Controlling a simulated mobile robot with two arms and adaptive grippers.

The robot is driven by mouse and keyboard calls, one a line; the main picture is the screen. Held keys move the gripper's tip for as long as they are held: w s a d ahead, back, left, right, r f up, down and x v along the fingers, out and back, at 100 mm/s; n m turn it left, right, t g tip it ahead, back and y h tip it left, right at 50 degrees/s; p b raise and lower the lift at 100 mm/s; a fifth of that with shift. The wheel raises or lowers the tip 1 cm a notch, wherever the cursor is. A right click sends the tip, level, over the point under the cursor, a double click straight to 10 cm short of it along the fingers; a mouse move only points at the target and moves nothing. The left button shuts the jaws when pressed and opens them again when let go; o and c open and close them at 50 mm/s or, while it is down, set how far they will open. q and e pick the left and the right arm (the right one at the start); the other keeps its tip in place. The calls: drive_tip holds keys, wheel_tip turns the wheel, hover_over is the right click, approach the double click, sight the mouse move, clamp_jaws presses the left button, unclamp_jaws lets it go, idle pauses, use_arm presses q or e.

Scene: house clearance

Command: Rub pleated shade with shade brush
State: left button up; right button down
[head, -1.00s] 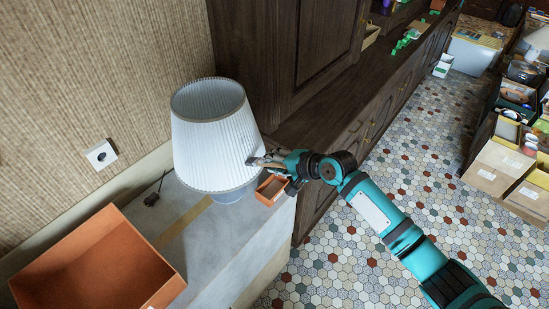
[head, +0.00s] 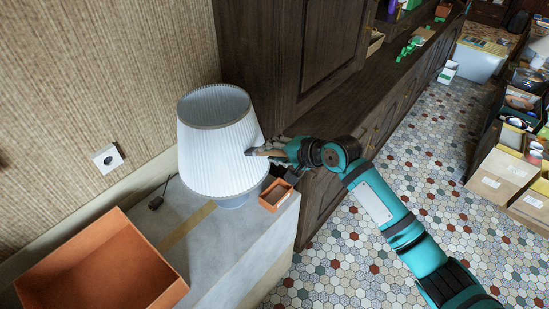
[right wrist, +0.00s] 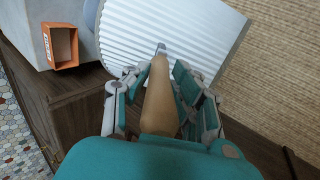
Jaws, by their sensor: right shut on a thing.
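The white pleated shade (head: 218,150) sits on a lamp with a pale blue base (head: 234,201) on the grey cabinet top. It also fills the upper middle of the right wrist view (right wrist: 172,30). My right gripper (head: 278,150) is shut on the shade brush (right wrist: 160,100), whose tan wooden handle runs forward between the fingers. The brush's tip (right wrist: 161,48) is at the shade's pleated side; I cannot tell for sure whether it touches. In the head view the brush shows as a small tan piece (head: 262,153) at the shade's right side. My left gripper is out of view.
A large open orange box (head: 102,264) stands at the front left of the grey top (head: 225,245). A small orange box (head: 275,195) stands just below my right gripper. A dark plug and cord (head: 157,201) lie left of the lamp. Dark wooden cupboards stand behind.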

drive_tip(key=shift+w+a+r, duration=0.15)
drive_tip(key=shift+a+r, duration=0.05)
drive_tip(key=shift+r, duration=0.9)
drive_tip(key=shift+w+a+r, duration=0.1)
drive_tip(key=shift+a+r, duration=0.1)
drive_tip(key=shift+r, duration=0.9)
drive_tip(key=shift+d, duration=0.1)
drive_tip(key=shift+s+d+r, duration=0.2)
drive_tip(key=shift+s+d, duration=0.35)
drive_tip(key=shift+d, duration=0.2)
drive_tip(key=shift+s+d+r, duration=0.15)
drive_tip(key=shift+s+d, duration=0.45)
drive_tip(key=shift+d, duration=0.2)
drive_tip(key=shift+s+d+r, duration=0.2)
drive_tip(key=shift+s+d, duration=0.35)
drive_tip(key=shift+d, duration=0.2)
drive_tip(key=shift+d, duration=0.1)
drive_tip(key=shift+s+d+r, duration=0.2)
drive_tip(key=shift+s+d, duration=0.25)
drive_tip(key=shift+d, duration=0.15)
drive_tip(key=shift+s+d+r, duration=0.15)
drive_tip(key=shift+s+d, duration=0.3)
drive_tip(key=shift+d, duration=0.1)
drive_tip(key=shift+a, duration=0.1)
